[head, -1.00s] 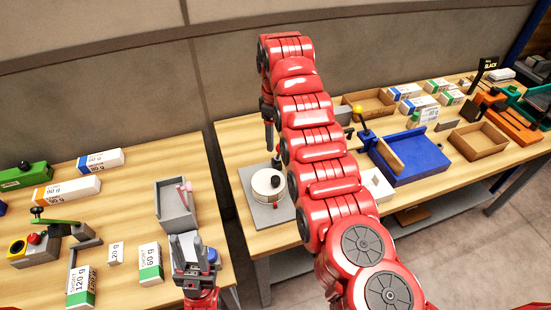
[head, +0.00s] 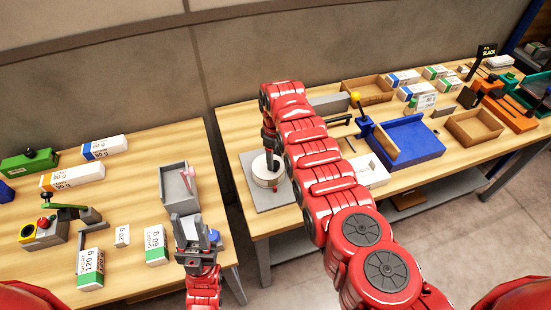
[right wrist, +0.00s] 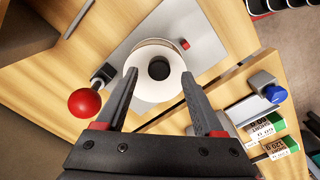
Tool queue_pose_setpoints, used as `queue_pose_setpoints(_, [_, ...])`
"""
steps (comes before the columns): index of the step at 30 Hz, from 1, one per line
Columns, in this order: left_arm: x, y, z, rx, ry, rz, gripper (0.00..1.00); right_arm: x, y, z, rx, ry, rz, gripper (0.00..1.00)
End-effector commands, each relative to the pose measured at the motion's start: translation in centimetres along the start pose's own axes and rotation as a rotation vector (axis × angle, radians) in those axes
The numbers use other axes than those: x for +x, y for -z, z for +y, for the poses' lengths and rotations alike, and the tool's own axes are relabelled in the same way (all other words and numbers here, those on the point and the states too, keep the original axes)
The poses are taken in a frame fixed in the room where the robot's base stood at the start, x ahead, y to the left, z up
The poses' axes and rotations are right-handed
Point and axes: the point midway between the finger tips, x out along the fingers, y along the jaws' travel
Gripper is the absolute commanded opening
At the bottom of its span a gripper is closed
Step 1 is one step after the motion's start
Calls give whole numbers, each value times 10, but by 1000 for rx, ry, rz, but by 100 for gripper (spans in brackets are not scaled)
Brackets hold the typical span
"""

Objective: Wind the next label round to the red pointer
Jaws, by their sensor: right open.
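A round white label drum (head: 263,178) with a dark centre stands on a grey plate (head: 248,160) at the left end of the right-hand table. It also shows in the right wrist view (right wrist: 153,93). A small red block, seemingly the pointer (right wrist: 184,44), is on the plate beyond the drum. My right gripper (right wrist: 158,95) is open, its fingers on either side of the drum's near part; contact cannot be told. In the head view its fingertips are partly hidden at the drum. My left gripper (head: 194,230) is open and empty by the left table's grey tray (head: 176,202).
A red ball knob (right wrist: 85,102) is close left of the gripper in the wrist view. A blue tray (head: 412,142) and cardboard boxes (head: 474,130) stand farther right. Several paper reams (head: 105,147) lie on the left table. A gap separates the tables.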

Motion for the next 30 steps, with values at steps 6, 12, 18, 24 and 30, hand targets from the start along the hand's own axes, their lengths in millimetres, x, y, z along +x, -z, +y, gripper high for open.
queue_pose_setpoints(6, [-16, -3, 1, 0, 0, -1, 38, 21, -1, 1, 1, -1, 0, 70])
queue_pose_setpoints(12, [-17, -3, 1, 0, 0, -1, 38, 23, -1, 0, 1, 0, -1, 70])
queue_pose_setpoints(18, [-16, -3, 1, 0, 0, -1, 38, 22, -1, 0, 1, 0, -1, 60])
queue_pose_setpoints(24, [-16, -3, 1, 0, 0, -1, 38, 22, -1, 0, 1, 0, -1, 24])
queue_pose_setpoints(30, [-16, -3, 1, 0, 0, -1, 38, 22, 0, 0, 1, 0, -1, 0])
